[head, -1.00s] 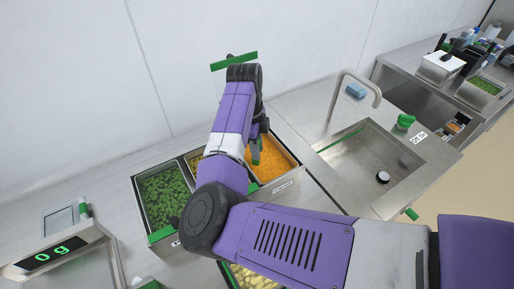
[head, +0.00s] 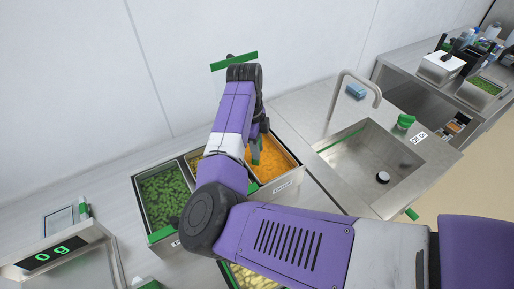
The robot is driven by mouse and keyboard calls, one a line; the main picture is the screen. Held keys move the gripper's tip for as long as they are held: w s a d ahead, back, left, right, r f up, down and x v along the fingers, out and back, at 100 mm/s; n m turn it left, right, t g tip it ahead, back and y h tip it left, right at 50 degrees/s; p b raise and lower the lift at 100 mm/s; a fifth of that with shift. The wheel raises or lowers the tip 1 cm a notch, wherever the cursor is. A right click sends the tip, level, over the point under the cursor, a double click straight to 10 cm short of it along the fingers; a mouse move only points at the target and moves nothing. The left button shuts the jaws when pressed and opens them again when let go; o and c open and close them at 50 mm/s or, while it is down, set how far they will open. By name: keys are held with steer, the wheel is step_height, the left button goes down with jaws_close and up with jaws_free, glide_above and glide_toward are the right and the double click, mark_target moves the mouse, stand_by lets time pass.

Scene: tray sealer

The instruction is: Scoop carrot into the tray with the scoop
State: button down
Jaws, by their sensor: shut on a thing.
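Orange diced carrot (head: 283,158) fills a steel bin (head: 287,184) right of my forearm. My gripper (head: 256,140) points down over the left part of this bin and is mostly hidden behind my arm. It is shut on a green-handled tool, the scoop (head: 255,153), of which only a green part shows. The scoop's bowl is hidden, so I cannot tell whether it holds carrot. I cannot make out the tray clearly. A scale display (head: 52,255) at the lower left reads 0 g.
Another pale yellow bin (head: 255,277) lies below my arm. A sink (head: 365,165) with a tap (head: 352,78) is on the right. A wall rises behind.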

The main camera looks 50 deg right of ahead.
steer(key=shift+r+p, duration=4.3)
steer(key=shift+r, duration=1.3)
